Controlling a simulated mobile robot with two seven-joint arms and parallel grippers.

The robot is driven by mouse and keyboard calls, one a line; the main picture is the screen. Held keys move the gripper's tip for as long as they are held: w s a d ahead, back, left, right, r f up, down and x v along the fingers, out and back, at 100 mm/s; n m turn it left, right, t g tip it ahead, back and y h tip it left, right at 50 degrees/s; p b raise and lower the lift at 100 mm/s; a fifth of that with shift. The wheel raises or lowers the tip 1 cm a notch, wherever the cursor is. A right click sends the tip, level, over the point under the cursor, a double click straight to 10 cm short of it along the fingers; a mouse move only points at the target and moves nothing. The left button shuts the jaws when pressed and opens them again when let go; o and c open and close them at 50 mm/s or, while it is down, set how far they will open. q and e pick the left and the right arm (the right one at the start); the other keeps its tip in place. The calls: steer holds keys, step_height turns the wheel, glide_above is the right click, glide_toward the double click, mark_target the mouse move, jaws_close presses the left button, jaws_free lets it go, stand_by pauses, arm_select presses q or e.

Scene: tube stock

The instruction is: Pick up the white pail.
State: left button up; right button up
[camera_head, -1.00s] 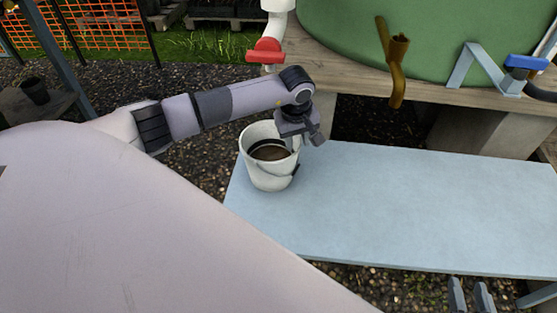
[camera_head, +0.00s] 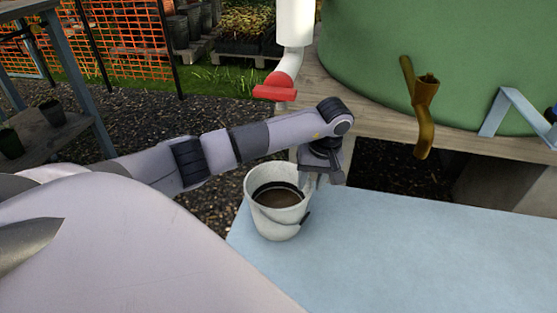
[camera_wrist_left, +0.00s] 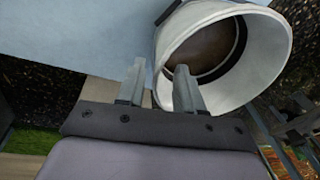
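The white pail (camera_head: 275,222) stands upright on the left end of the pale blue table (camera_head: 400,265), with dark brown contents inside and its handle down at the side. My left gripper (camera_head: 313,184) points down at the pail's right rim. In the left wrist view, the pail (camera_wrist_left: 274,45) opens toward the camera. There the left gripper (camera_wrist_left: 159,72) has its fingers apart, one inside the pail and one outside, with the rim between them. A gap shows between the fingers, so they do not look closed on the wall. My right gripper is not in view.
A red valve (camera_head: 274,87) on a white pipe hangs behind the pail. A green tank (camera_head: 410,50) sits on a wooden platform with a brass tap (camera_head: 424,105). The blue table is clear to the pail's right.

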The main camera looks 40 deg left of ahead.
mark_target(306, 192)
arm_select(q)
steer(key=f, duration=0.1)
steer(key=f+b, duration=0.1)
steer(key=f, duration=0.1)
steer(key=f+b, duration=0.1)
steer(key=f, duration=0.1)
steer(key=shift+s+a+f, duration=0.1)
steer(key=shift+a, duration=0.3)
steer(key=shift+f, duration=0.3)
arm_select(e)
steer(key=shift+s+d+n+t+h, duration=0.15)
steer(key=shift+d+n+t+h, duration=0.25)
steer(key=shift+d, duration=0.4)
arm_select(q)
jaws_close()
steer(key=shift+a, duration=0.1)
steer(key=shift+r, duration=0.2)
